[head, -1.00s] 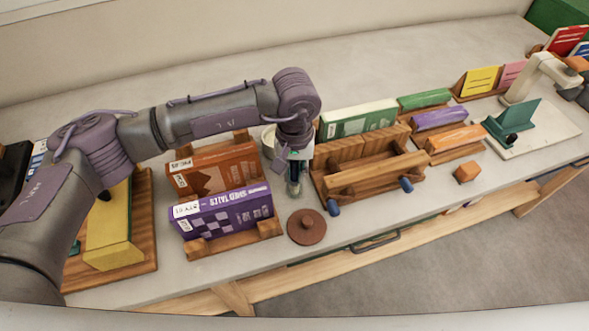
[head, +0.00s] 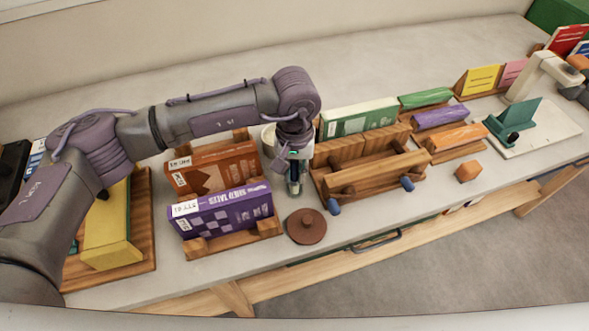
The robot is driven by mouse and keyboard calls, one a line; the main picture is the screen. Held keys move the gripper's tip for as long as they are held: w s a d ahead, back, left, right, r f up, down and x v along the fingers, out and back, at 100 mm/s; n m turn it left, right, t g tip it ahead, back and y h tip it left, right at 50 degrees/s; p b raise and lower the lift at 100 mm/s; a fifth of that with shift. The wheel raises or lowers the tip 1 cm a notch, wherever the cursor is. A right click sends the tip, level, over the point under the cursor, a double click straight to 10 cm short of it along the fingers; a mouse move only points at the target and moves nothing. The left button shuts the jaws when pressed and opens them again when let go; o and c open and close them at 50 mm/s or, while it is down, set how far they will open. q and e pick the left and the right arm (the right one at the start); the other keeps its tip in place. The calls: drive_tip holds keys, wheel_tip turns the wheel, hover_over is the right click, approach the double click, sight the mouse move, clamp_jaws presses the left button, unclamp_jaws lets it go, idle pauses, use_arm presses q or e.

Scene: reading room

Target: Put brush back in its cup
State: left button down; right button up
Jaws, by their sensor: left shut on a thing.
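My left gripper (head: 294,186) points down over the table, between the book stand and the wooden press, and is shut on the brush, which is mostly hidden by the fingers. A pale cup (head: 267,138) stands just behind and to the left of the gripper, partly covered by the wrist. I cannot see into the cup. A round brown lid with a knob (head: 306,226) lies on the table in front of the gripper. My right gripper is not in view.
A stand with an orange-brown book (head: 215,168) and a purple book (head: 222,208) is close on the left. The wooden press (head: 375,172) with blue-ended handles is close on the right. An orange block (head: 468,171) lies farther right. The table's back strip is clear.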

use_arm(q)
drive_tip(key=c, duration=1)
unclamp_jaws()
drive_tip(key=shift+r+p, duration=1.55)
drive_tip(key=shift+r, duration=2.95)
drive_tip(key=shift+f, duration=0.1)
